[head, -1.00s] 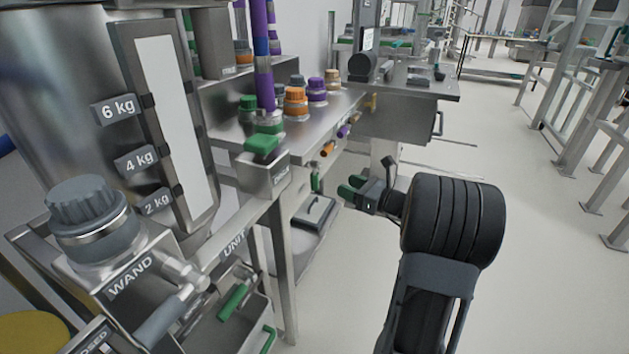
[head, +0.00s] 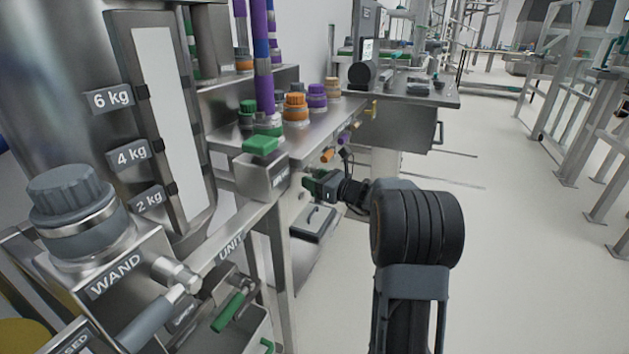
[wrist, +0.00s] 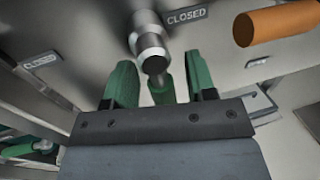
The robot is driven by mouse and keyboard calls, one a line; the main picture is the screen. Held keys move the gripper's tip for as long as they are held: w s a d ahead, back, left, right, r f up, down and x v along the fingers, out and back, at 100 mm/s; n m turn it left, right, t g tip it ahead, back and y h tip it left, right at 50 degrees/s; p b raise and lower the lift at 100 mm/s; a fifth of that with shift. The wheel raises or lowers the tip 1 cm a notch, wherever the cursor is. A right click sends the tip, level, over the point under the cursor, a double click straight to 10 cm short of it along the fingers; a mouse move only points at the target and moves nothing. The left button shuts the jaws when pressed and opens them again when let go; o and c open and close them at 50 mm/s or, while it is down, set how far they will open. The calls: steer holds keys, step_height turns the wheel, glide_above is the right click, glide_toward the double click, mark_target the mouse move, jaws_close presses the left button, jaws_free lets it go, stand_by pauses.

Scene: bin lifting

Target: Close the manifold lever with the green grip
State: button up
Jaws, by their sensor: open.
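In the wrist view the manifold lever's green grip (wrist: 163,90) shows between the two green fingers of my gripper (wrist: 160,66). The grip joins a steel pivot (wrist: 150,50) above it. One finger stands on each side, with gaps, and the gripper is open. In the head view my gripper (head: 309,182) is at the front of the steel manifold bench, below its top edge. The green-gripped lever is largely hidden by the gripper there. A CLOSED label (wrist: 186,15) is right of the pivot, and another (wrist: 40,60) is at left.
An orange grip (wrist: 280,22) is close on the right in the wrist view; the orange lever (head: 328,155) and purple lever (head: 344,138) line the bench front. Another green lever (head: 230,310) sits lower left by the WAND unit.

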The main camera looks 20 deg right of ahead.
steer(key=shift+c, duration=0.2)
jaws_close()
